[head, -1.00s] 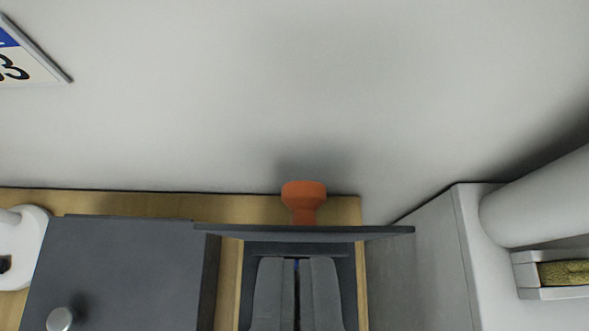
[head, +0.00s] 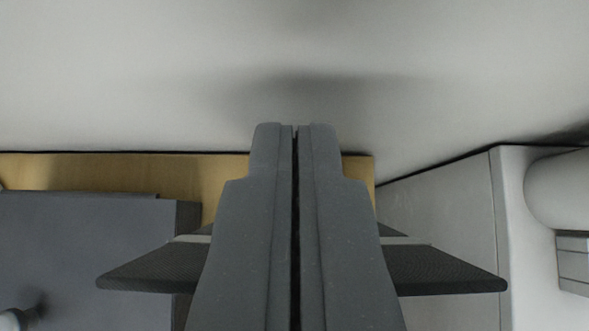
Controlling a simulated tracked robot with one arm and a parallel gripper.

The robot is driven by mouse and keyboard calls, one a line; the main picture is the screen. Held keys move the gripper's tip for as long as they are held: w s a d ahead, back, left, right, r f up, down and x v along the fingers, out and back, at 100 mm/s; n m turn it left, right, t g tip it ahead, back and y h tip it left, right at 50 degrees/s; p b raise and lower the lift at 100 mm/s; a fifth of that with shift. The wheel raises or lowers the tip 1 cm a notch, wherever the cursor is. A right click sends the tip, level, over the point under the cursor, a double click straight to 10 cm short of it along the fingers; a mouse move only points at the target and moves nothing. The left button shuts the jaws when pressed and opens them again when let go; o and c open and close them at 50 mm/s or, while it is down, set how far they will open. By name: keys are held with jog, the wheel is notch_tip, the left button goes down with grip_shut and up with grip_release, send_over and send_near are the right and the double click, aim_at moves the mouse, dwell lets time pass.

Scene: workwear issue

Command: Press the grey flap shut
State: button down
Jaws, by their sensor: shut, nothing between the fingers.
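The grey flap (head: 445,268) is a dark, finely textured panel in the lower middle of the view. It shows on both sides of my gripper, with a lighter strip along its far edge. My gripper (head: 295,128) is shut and empty, its two fingers side by side and pointing away from me. It lies across the flap in the picture and hides its middle. I cannot tell whether the fingers touch the flap. Whatever lies beneath the flap is hidden.
A dark grey box (head: 80,240) with a round metal knob (head: 14,320) stands at left on a wooden board (head: 120,172). A pale cabinet (head: 440,205) with a white rounded part (head: 562,188) is close at right. A bare pale wall (head: 150,70) rises behind.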

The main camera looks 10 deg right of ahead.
jog(key=shift+w+f, duration=0.25)
